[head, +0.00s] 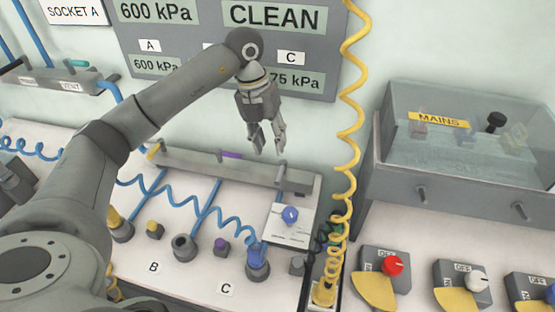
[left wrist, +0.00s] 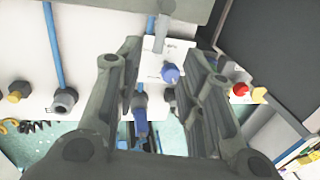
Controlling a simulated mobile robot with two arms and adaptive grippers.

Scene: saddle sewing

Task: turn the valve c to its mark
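A small blue knob (head: 290,215) on a white plate (head: 281,234) stands at the right end of the grey manifold; I take it for valve c. The plate carries small dark marks, too small to read. My left gripper (head: 267,142) hangs above and behind the knob, pointing down, its fingers apart and empty. In the left wrist view the knob (left wrist: 170,73) shows between the open fingers (left wrist: 162,62), below and not touched. My right gripper is out of view.
The grey manifold (head: 220,171) runs along the back of the bench. A yellow coiled hose (head: 349,120) hangs right of the gripper. A blue coiled hose ends in a blue plug (head: 257,262) in front. A clear-lidded MAINS box (head: 455,137) and several switches stand at right.

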